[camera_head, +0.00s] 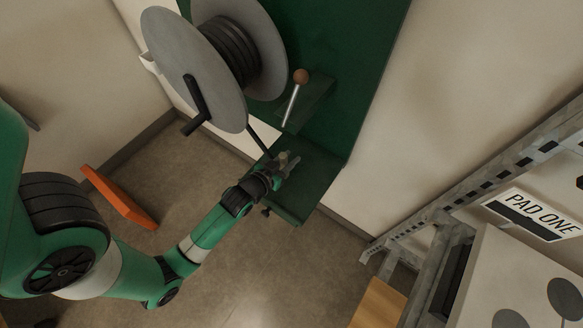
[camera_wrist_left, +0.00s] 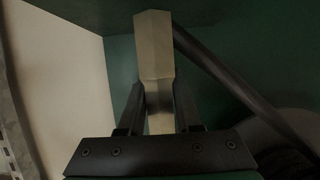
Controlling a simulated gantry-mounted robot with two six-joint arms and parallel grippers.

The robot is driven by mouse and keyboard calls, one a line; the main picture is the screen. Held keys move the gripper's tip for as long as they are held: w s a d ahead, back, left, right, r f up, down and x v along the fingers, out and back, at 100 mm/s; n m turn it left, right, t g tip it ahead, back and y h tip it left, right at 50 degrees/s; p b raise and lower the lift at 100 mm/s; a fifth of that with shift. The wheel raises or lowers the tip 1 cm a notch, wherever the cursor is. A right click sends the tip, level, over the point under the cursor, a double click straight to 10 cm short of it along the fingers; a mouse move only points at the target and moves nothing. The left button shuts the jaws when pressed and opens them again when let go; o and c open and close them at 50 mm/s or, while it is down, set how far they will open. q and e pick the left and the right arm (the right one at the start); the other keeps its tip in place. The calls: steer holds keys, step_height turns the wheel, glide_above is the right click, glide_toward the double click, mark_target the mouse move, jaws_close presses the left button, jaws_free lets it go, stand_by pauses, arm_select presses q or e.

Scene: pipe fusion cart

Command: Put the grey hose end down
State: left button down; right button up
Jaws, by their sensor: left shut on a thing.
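The grey hose end (camera_wrist_left: 154,45) is a pale, angular fitting that stands up between the fingers of my left gripper (camera_wrist_left: 160,105) in the left wrist view. The gripper is shut on it. In the head view my left gripper (camera_head: 280,170) is over the green shelf at the foot of the green panel. The hose end shows there only as a small pale shape at the fingertips. A dark hose (camera_wrist_left: 225,68) runs from beside the fitting down to the right in the wrist view. I cannot tell whether the fitting touches the shelf. My right gripper is not in view.
A large grey reel (camera_head: 190,70) with dark hose wound on it and a crank is above my left gripper. A lever with a brown knob (camera_head: 300,76) stands beside it. The green shelf (camera_head: 318,178) has bare room. A metal rack (camera_head: 470,180) is at right.

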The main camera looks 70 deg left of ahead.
arm_select(q)
steer(key=f+b, duration=0.1)
steer(key=f, duration=0.1)
steer(key=w+f+b, duration=0.1)
steer(key=f+b, duration=0.1)
steer(key=shift+s, duration=0.15)
steer(key=c, duration=0.6)
jaws_free()
